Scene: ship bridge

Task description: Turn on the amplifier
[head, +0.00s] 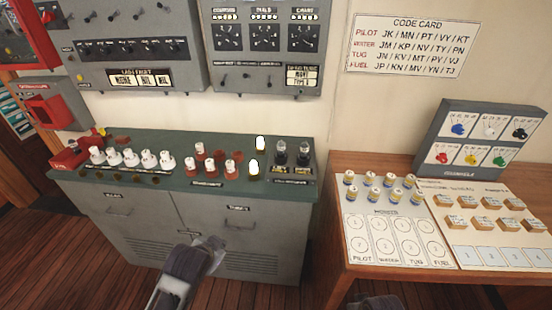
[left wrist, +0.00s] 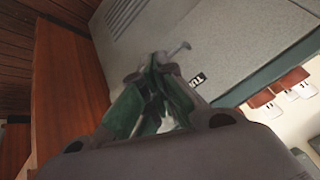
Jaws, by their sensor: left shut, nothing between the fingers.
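I cannot read a label saying amplifier. A grey cabinet (head: 150,225) with a green top carries several white-capped parts (head: 130,158), two glowing white bulbs (head: 254,167) and two dark knobs or tubes (head: 281,155). My left gripper (head: 214,246) is shut and empty in front of the cabinet's doors, below its top. In the left wrist view its fingers (left wrist: 160,90) are closed near the grey cabinet front (left wrist: 205,35); I cannot tell if they touch it. A dark part of my right arm or gripper (head: 375,302) shows at the bottom edge of the head view.
Grey switch panels (head: 135,30) and a dial panel (head: 265,60) hang above the cabinet. A red box (head: 52,103) is at the left. A wooden table (head: 345,168) at the right holds a box of coloured knobs (head: 480,135), white sheets and small pieces. Floor in front is clear.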

